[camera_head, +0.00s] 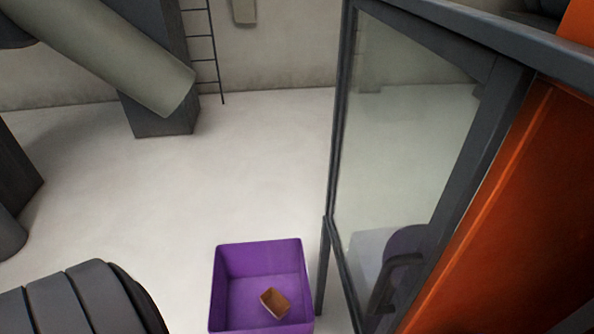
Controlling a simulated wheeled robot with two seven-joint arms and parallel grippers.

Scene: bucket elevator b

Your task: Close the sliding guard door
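The guard door (405,120) is a clear pane in a dark grey frame, seen at a steep angle on the right side of the head view. A dark handle (397,282) shows near its lower right corner. The door stands beside an orange panel (510,220). From this angle I cannot tell how far along its track the door is. Neither my left nor my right gripper shows in the view.
A purple bin (261,250) with a small brown box (275,302) inside stands on the floor, left of the door. A thick grey pipe (110,55) slants down at the upper left. A ladder (203,50) stands by the wall. The middle floor (190,190) is clear.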

